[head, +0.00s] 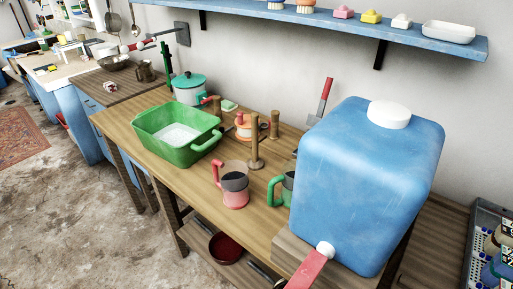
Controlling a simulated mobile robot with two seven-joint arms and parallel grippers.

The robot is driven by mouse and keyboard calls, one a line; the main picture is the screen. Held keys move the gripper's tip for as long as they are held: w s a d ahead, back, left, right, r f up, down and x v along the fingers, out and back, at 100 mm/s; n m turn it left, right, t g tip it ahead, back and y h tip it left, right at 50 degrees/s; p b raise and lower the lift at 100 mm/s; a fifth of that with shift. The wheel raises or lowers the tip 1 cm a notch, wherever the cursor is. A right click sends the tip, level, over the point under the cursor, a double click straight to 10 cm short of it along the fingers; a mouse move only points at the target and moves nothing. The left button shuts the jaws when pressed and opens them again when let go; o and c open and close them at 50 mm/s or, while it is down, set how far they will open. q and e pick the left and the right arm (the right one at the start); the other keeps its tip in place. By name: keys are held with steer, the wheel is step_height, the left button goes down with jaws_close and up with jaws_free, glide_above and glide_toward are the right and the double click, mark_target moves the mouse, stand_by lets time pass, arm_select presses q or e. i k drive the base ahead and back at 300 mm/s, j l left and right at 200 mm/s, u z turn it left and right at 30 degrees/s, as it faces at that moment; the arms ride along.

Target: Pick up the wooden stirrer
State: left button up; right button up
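I cannot clearly pick out a wooden stirrer. Upright brown wooden pieces stand on the wooden table (150,155): a tall one (256,150) near the middle, a shorter one (274,126) behind it, and another (217,106) by the green basin. I cannot tell whether any of these is the stirrer. Neither of my grippers is in view.
A green basin (150,125), teal-lidded pot (189,88), orange pot (243,127), red mug (234,190) and green-handled mug (287,188) crowd the table. A large blue container (365,175) blocks its right end. A blue shelf (350,32) hangs above.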

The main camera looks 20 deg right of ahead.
mark_target(255, 162)
steer(key=i+j+z, duration=0.2)
steer(key=z, duration=0.2)
steer(key=i+j+z, duration=0.15)
steer(key=j+z, duration=0.25)
steer(key=i+j+z, duration=0.15)
steer(key=j, duration=0.25)
steer(key=i+j+z, duration=0.15)
steer(key=j, duration=0.25)
steer(key=i+j, duration=0.1)
steer(key=j, duration=0.35)
steer(key=i+j, duration=0.1)
steer(key=j, duration=0.35)
steer(key=i+j+z, duration=0.1)
steer(key=j, duration=0.35)
steer(key=i+j, duration=0.1)
steer(key=j, duration=0.4)
